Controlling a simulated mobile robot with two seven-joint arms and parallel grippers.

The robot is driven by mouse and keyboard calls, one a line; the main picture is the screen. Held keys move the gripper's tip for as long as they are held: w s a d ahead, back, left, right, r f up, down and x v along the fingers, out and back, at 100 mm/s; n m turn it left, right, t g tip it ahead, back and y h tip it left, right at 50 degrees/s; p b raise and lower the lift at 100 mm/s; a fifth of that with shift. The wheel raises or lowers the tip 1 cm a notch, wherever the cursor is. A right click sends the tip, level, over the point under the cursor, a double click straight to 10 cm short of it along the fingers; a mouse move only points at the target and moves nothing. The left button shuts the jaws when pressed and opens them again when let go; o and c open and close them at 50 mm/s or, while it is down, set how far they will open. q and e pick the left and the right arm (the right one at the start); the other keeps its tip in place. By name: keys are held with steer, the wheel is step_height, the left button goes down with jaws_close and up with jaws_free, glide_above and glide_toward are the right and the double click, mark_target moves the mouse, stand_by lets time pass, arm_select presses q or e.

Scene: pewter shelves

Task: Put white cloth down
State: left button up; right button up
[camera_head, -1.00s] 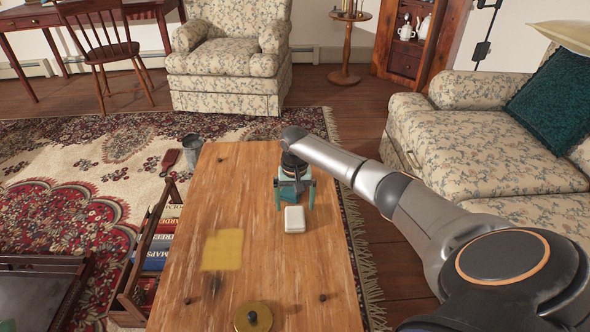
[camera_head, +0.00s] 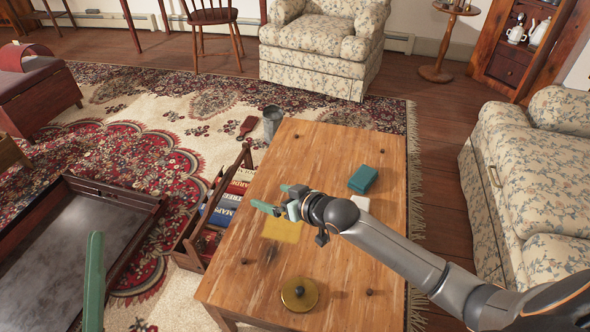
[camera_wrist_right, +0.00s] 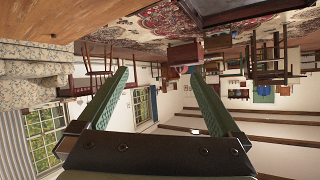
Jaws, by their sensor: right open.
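The white cloth (camera_head: 361,202) looks like a small folded white pad. It lies on the wooden table (camera_head: 320,150) just in front of a teal box, partly hidden by my right arm. My right gripper (camera_head: 272,199) is open and empty, above the table's left edge, to the left of the cloth and apart from it. In the right wrist view its two green fingers (camera_wrist_right: 158,75) are spread with nothing between them. One green finger of my left gripper (camera_head: 94,282) shows at the lower left; its jaw state cannot be seen.
The teal box (camera_head: 363,179), a flat yellow cloth (camera_head: 283,230) and a round brass lid (camera_head: 299,294) are on the table. A wooden book rack (camera_head: 212,215) and a grey bucket (camera_head: 272,124) stand along its left side. A dark tray table (camera_head: 130,200) is at left; a sofa (camera_head: 520,190) at right.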

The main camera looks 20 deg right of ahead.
steer(key=s+a+r+n+t+y, duration=0.2)
steer(key=s+a+r+t, duration=0.15)
steer(key=r, duration=0.25)
steer(key=s+a+r+n+t+y, duration=0.1)
steer(key=s+a+r+t+y, duration=0.2)
steer(key=r, duration=0.4)
steer(key=s+r+n+t+y, duration=0.3)
steer(key=s+r+n+y, duration=0.2)
steer(key=s+r, duration=1.2)
steer(key=shift+d+r+n+t+y, duration=0.4)
steer(key=shift+r+n, duration=0.35)
steer(key=shift+n, duration=0.25)
steer(key=shift+w, duration=0.1)
